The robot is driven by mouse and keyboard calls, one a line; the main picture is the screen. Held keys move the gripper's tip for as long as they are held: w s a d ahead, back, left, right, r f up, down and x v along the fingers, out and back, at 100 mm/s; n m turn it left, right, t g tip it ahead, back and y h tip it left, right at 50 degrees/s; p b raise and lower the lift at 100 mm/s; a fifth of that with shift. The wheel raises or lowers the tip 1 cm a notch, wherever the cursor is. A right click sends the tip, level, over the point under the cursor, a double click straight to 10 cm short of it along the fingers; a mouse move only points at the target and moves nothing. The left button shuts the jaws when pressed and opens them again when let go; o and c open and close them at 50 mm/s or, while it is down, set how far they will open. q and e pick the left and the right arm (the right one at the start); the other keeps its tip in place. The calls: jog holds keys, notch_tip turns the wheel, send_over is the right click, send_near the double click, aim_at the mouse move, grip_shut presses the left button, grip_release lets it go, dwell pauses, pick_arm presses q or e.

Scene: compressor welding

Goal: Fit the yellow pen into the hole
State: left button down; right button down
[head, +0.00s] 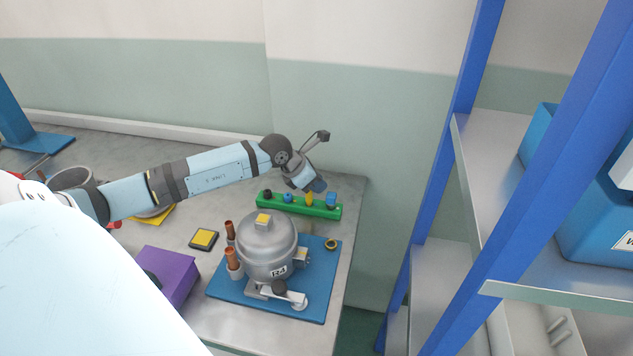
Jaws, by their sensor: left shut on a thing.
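The yellow pen (309,200) stands upright at the green block (299,208), near the far right corner of the table. Its lower part shows against the block; whether it sits in a hole or just in front of one is hard to tell. My left gripper (312,186) is right above it, tilted down, shut on the pen's upper end, which the fingers hide. The hole itself is hidden. My right gripper is not in view.
Blue pieces (331,200) and a dark piece (267,194) stand in the block. A grey compressor (266,247) with copper pipes stands on a blue mat (315,282) in front. A purple box (170,272) and blue shelving (460,130) flank the area.

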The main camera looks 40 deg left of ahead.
pick_arm(q)
jog(key=shift+f, duration=0.2)
jog(key=c, duration=1.1)
grip_release()
jog(key=shift+r, duration=0.1)
jog(key=shift+o, duration=0.2)
jog(key=shift+r, duration=0.1)
jog(key=shift+r, duration=0.2)
jog(key=v, duration=1.1)
jog(key=shift+s+r, duration=0.25)
jog(key=shift+s, duration=0.05)
